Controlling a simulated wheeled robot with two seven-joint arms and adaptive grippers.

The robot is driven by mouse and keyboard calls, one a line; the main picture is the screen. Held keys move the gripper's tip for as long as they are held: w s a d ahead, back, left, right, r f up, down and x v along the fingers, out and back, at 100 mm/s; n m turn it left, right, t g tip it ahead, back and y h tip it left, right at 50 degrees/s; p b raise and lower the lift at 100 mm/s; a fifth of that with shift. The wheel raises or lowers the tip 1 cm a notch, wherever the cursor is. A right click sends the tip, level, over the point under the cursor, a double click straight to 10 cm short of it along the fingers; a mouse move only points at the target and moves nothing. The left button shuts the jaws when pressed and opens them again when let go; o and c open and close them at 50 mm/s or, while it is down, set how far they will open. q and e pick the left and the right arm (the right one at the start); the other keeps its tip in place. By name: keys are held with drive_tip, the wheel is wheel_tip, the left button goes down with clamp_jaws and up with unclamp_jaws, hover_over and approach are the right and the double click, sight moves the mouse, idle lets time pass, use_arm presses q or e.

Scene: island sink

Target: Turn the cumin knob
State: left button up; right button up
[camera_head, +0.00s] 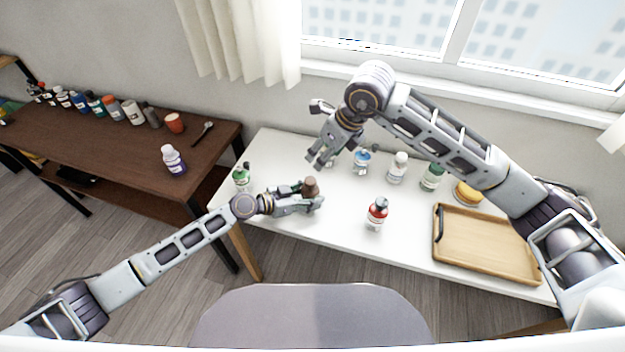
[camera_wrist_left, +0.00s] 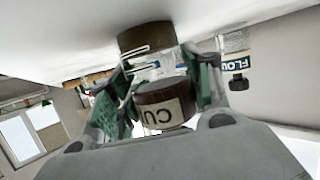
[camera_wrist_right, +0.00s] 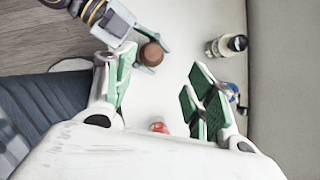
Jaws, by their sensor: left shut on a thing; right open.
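The cumin grinder stands on the white table, its brown top knob (camera_head: 311,186) showing beside my left gripper (camera_head: 303,203). In the left wrist view, which is upside down, the knob (camera_wrist_left: 165,103) bears a label reading "CU", with a clear glass middle and a brown base (camera_wrist_left: 145,37). The green-padded fingers of my left gripper (camera_wrist_left: 155,82) are shut on the grinder's glass body, one on each side. In the right wrist view I see the round knob (camera_wrist_right: 152,54) from above. My right gripper (camera_wrist_right: 160,90) is open and empty, apart from the grinder; it also shows behind it (camera_head: 321,152).
A red bottle (camera_head: 377,213) stands right of the grinder, and a green one (camera_head: 241,177) left. Blue (camera_head: 362,160), white (camera_head: 398,167) and green (camera_head: 432,177) bottles line the back. A wooden tray (camera_head: 485,245) lies at right. A dark side table (camera_head: 110,150) holds several bottles.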

sight(310, 180)
drive_tip(key=shift+w+d+f+n+g+y, duration=0.25)
drive_tip(key=shift+n+g, duration=0.2)
drive_tip(key=shift+n, duration=0.8)
drive_tip(key=shift+w+d+f+n+g, duration=0.1)
drive_tip(key=shift+w+d+n+g, duration=0.3)
drive_tip(key=shift+n, duration=0.8)
drive_tip(key=shift+w+d+f+n+g+y, duration=0.15)
drive_tip(key=shift+n+g, duration=0.4)
drive_tip(key=shift+n, duration=0.7)
drive_tip(key=shift+a, duration=0.1)
drive_tip(key=shift+f, duration=0.15)
drive_tip(key=shift+x, duration=5.9)
drive_tip(key=shift+a, duration=0.1)
drive_tip(key=c, duration=1)
drive_tip(key=shift+c, duration=0.2)
